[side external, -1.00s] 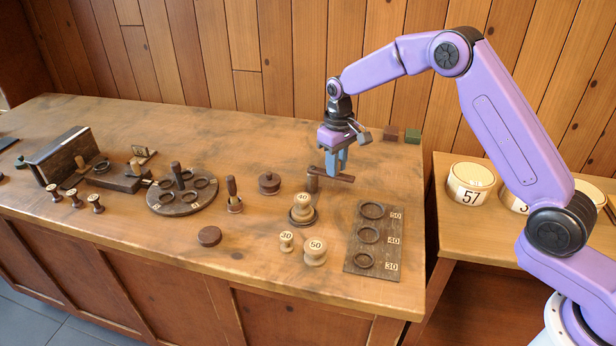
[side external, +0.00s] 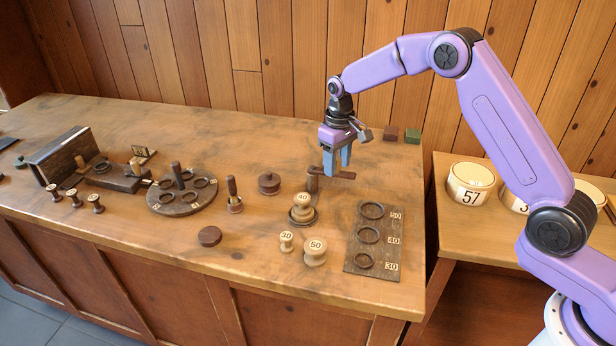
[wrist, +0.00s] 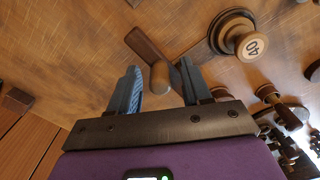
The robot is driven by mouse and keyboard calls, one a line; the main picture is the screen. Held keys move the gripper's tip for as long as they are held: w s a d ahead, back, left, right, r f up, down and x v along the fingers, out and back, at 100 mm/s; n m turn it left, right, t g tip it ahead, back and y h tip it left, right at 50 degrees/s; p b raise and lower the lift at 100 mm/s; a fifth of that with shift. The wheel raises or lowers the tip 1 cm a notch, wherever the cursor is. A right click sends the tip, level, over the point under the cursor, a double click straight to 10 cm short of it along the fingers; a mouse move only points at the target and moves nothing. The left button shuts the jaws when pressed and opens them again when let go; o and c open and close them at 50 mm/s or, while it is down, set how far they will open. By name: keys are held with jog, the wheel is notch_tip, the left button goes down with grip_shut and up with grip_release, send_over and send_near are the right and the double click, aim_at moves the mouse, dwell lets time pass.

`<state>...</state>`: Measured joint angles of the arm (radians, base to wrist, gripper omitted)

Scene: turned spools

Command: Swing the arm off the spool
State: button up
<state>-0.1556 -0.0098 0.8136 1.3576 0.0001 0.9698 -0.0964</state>
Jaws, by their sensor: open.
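A pale wooden spool marked 40 (side external: 302,203) stands upright in a dark round seat (side external: 301,218). It also shows at the upper right in the wrist view (wrist: 252,46). A brown post (side external: 312,185) stands just behind it, and a dark swing arm (side external: 347,175) reaches out to the right, clear of the spool's top. In the wrist view the swing arm (wrist: 143,45) points away from the spool, and a rounded knob (wrist: 160,77) stands between my fingers. My gripper (side external: 337,172) is open around the knob, with a gap on each side.
Spools marked 30 (side external: 286,241) and 50 (side external: 315,252) stand in front. A dark ring board (side external: 377,278) lies to the right. A lidded round pot (side external: 269,184) and a round holed stand (side external: 182,205) are to the left. The bench behind my gripper is mostly clear.

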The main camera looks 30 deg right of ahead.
jog(key=shift+r, duration=3.5)
grip_shut()
jog(key=shift+r, duration=0.1)
jog(key=shift+r, duration=1.9)
